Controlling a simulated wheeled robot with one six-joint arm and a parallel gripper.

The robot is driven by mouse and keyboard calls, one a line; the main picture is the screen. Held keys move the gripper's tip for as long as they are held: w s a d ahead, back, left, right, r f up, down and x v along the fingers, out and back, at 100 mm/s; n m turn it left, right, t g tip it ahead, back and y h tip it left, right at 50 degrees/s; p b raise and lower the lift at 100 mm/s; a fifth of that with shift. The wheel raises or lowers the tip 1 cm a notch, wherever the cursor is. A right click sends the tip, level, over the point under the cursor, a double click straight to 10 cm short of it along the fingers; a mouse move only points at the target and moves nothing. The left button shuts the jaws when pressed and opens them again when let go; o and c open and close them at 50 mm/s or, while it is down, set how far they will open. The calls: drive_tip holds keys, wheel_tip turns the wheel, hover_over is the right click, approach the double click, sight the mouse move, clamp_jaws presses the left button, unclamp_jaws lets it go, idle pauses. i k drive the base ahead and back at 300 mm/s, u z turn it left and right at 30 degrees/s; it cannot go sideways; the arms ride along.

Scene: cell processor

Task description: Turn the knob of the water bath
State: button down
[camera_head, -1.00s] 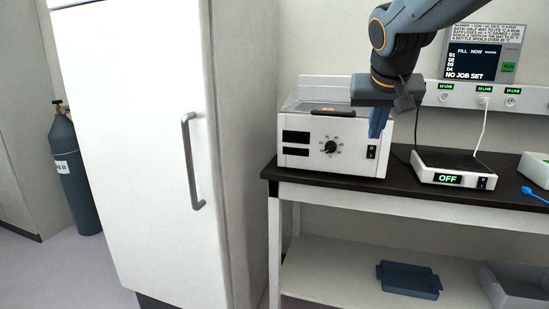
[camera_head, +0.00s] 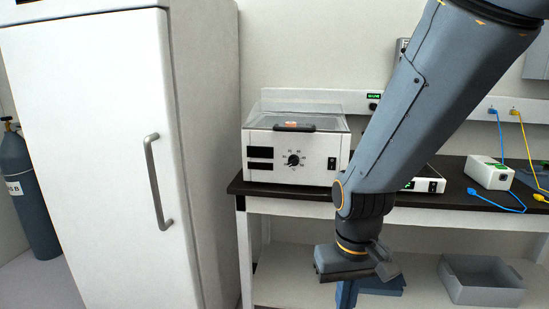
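The water bath (camera_head: 297,158) is a white box with a clear lid, standing at the left end of the dark bench. Its black knob (camera_head: 293,160) is on the front face, with scale marks around it. The pointer's exact setting is too small to read. A black switch sits to the right of the knob. My gripper (camera_head: 346,294) hangs low, in front of the bench and below its top, to the right of and below the knob, apart from it. Its blue fingers point down and are partly cut off by the lower picture edge.
A tall white cabinet (camera_head: 90,150) with a grey handle stands left of the bench (camera_head: 300,191). A white device (camera_head: 428,180) is partly behind my arm. A small white box (camera_head: 489,172) with cables lies at right. A grey bin (camera_head: 482,283) is on the lower shelf.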

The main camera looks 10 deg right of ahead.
sight(293, 160)
drive_tip(key=u, duration=0.55)
drive_tip(key=k, duration=1.3)
drive_tip(key=u, duration=1)
drive_tip(key=i, duration=1.4)
drive_tip(key=z, duration=1.05)
drive_tip(key=i, duration=0.55)
drive_tip(key=z, duration=0.55)
